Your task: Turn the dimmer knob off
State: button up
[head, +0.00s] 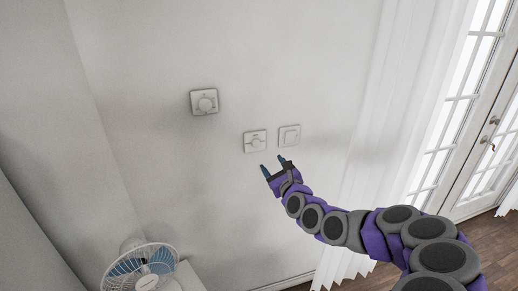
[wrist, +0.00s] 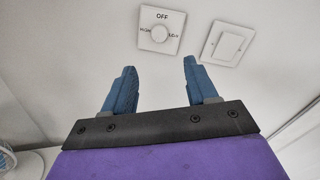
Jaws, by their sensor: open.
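The dimmer knob (wrist: 159,33) is a white round knob on a square wall plate, with OFF printed above it and what looks like HIGH and LOW at its sides. In the head view its plate (head: 255,141) is the middle one of three on the wall. I cannot tell clearly which mark the knob points to. My gripper (head: 273,163) is open and empty, below the dimmer plate in the head view. In the wrist view its two blue fingers (wrist: 159,66) are spread apart below the knob and do not touch it.
A flat wall switch (head: 289,135) sits right of the dimmer and a larger dial plate (head: 204,102) sits up and left. A fan (head: 138,267) stands at lower left. White curtains (head: 390,120) and glazed doors (head: 470,110) are at right. The wall around the plates is bare.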

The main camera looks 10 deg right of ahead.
aim_at(257, 145)
jog(key=b+x, duration=0.1)
jog(key=x, duration=1)
jog(key=shift+w+f, duration=0.1)
jog(key=shift+w, duration=0.05)
jog(key=shift+w+a, duration=0.25)
jog(key=shift+w, duration=0.4)
jog(key=shift+c, duration=0.4)
jog(key=c, duration=1)
